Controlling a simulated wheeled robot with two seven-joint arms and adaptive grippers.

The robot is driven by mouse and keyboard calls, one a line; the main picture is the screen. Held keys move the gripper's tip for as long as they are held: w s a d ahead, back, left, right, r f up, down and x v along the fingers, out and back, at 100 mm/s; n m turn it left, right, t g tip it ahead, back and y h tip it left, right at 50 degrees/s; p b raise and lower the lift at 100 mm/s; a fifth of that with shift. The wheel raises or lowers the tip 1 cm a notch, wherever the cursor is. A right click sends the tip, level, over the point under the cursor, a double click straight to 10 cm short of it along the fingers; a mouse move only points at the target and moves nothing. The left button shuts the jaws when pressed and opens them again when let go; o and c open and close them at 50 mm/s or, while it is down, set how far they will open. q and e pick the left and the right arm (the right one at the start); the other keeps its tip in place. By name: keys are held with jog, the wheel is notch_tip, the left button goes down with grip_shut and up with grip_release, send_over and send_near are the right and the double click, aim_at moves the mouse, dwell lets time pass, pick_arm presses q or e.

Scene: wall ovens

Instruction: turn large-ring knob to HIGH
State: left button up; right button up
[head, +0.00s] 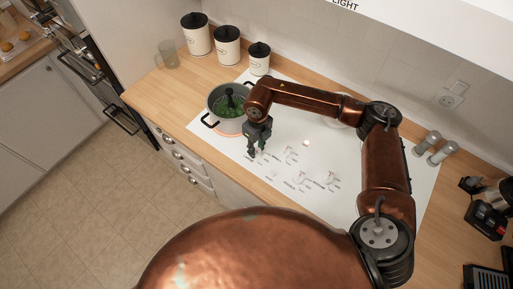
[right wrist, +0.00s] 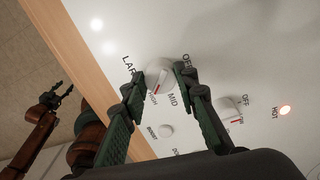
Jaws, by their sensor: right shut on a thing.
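The large-ring knob (right wrist: 158,72) is a white dial with a red pointer line, beside the partly hidden label that begins "LAR". Its red line is on the lower side of the dial, close to the HIGH mark. OFF and MID are also printed around it. My right gripper (right wrist: 157,83) is shut on the knob, one finger on each side. In the head view, my right gripper (head: 252,154) reaches down to the front left of the white cooktop (head: 330,204) and hides most of the knob. My left gripper (right wrist: 60,90) is open and empty, off to the left over the floor.
A pot (head: 216,119) with green contents stands on a glowing ring at the cooktop's left. Another knob (right wrist: 228,117) and a lit HOT light (right wrist: 285,109) are right of my fingers. Several canisters (head: 227,47) and two shakers (head: 440,153) stand behind.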

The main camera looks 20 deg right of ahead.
aim_at(257, 149)
jog(key=o, duration=1.2)
jog(key=shift+c, duration=0.2)
notch_tip(257, 149, up, 12)
jog(key=shift+d, duration=0.2)
jog(key=shift+w, duration=0.1)
jog(key=f, duration=1.2)
jog(key=shift+a, duration=0.2)
